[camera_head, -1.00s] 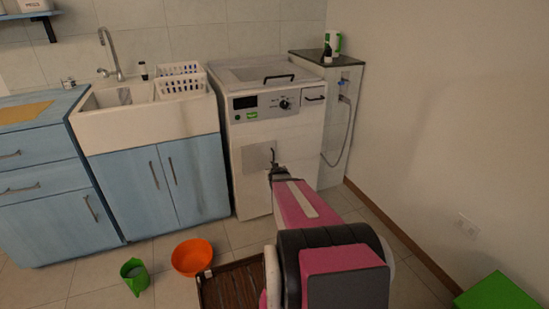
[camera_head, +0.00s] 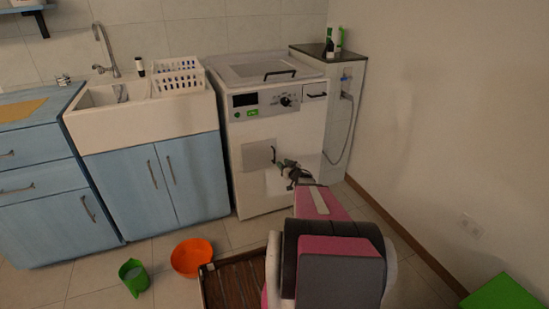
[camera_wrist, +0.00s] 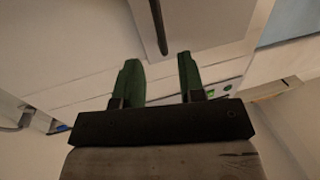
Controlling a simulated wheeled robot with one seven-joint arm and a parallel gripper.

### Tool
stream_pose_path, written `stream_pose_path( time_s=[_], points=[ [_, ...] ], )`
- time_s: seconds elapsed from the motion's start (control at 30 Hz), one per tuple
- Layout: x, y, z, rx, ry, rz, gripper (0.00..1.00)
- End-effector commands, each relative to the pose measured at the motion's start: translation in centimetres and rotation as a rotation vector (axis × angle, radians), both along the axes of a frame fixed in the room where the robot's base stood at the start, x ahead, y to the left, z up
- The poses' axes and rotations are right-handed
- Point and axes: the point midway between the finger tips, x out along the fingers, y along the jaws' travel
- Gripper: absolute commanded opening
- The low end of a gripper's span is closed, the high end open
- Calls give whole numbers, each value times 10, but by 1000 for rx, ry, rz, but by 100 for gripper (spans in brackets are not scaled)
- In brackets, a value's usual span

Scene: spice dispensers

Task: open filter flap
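The filter flap (camera_head: 255,155) is a grey square panel low on the front of the white washing machine (camera_head: 290,140); it looks shut. Its dark upright handle (camera_head: 273,153) is at its right edge. My gripper (camera_head: 284,163) is just right of and slightly below this handle. In the wrist view, my gripper (camera_wrist: 158,66) has two green fingers spread apart with nothing between them. The flap's handle (camera_wrist: 158,24) is just beyond the fingertips, lined up with the gap. The flap (camera_wrist: 185,20) also shows there as a pale panel.
A blue sink cabinet (camera_head: 160,185) stands left of the machine. An orange basin (camera_head: 192,258), a green jug (camera_head: 134,277) and a brown slatted mat (camera_head: 233,285) are on the floor. A narrow white cabinet (camera_head: 340,120) and the wall are to the right.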

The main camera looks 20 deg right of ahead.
Motion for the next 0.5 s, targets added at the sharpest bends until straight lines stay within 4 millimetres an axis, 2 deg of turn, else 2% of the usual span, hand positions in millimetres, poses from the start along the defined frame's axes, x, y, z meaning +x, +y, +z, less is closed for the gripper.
stream_pose_path(
  time_s=[0.3,0.5],
  points=[
    [57,13,-2,-1,0,2,36],
    [80,18,0,0,0,0,36]
  ],
)
